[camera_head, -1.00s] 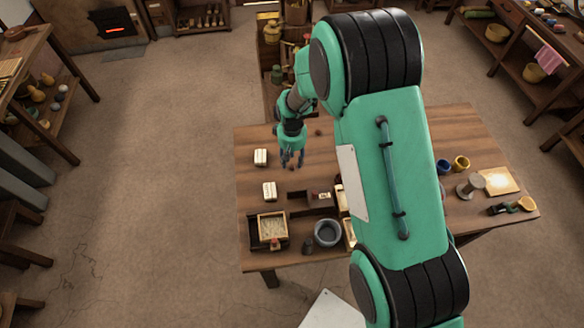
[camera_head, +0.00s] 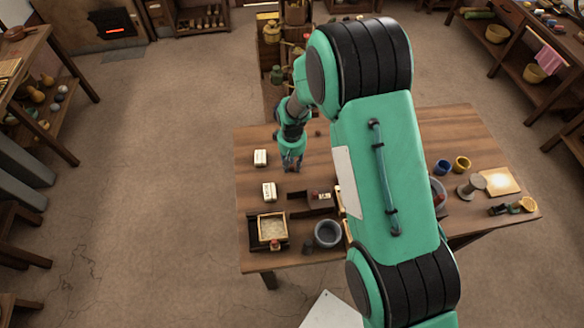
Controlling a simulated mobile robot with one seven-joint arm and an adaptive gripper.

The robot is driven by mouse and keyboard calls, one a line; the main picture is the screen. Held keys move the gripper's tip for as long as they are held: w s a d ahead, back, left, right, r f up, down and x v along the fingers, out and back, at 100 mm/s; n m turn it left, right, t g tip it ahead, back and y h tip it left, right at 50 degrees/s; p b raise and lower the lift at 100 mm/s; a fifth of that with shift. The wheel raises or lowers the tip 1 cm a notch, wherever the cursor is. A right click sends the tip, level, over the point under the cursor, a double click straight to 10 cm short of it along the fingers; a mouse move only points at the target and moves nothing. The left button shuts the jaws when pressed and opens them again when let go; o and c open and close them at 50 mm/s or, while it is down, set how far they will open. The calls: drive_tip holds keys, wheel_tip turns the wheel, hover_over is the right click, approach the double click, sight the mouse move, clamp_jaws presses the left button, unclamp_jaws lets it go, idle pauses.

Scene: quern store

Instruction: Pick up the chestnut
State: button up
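A small round brown thing (camera_head: 318,133), which may be the chestnut, lies on the wooden table (camera_head: 262,195) towards its back, right of my gripper. It is too small to be sure of. My gripper (camera_head: 293,169) points down low over the left half of the table. Its fingers look spread apart. Whether anything lies between or under the fingertips is hidden, and so is whether they touch the table.
A dark tray (camera_head: 296,202), a grey bowl (camera_head: 327,234) and a sand-filled box (camera_head: 271,228) are nearer the front. My arm covers the table's middle.

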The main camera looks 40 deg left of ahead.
sight(292, 166)
drive_tip(key=c, duration=0.3)
drive_tip(key=shift+r, duration=0.15)
wheel_tip(292, 166, up, 10)
drive_tip(key=p, duration=0.1)
drive_tip(key=shift+p, duration=0.3)
drive_tip(key=shift+c, duration=0.3)
idle(0.4)
drive_tip(key=shift+w, duration=0.15)
drive_tip(key=w+d+r, duration=0.3)
drive_tip(key=w+d, duration=0.4)
drive_tip(key=w, duration=0.6)
drive_tip(key=w+d+r, duration=0.4)
drive_tip(key=w+d, duration=0.4)
drive_tip(key=w, duration=0.5)
drive_tip(key=shift+w+d+p, duration=0.2)
drive_tip(key=shift+w+p, duration=0.2)
drive_tip(key=shift+p, duration=0.05)
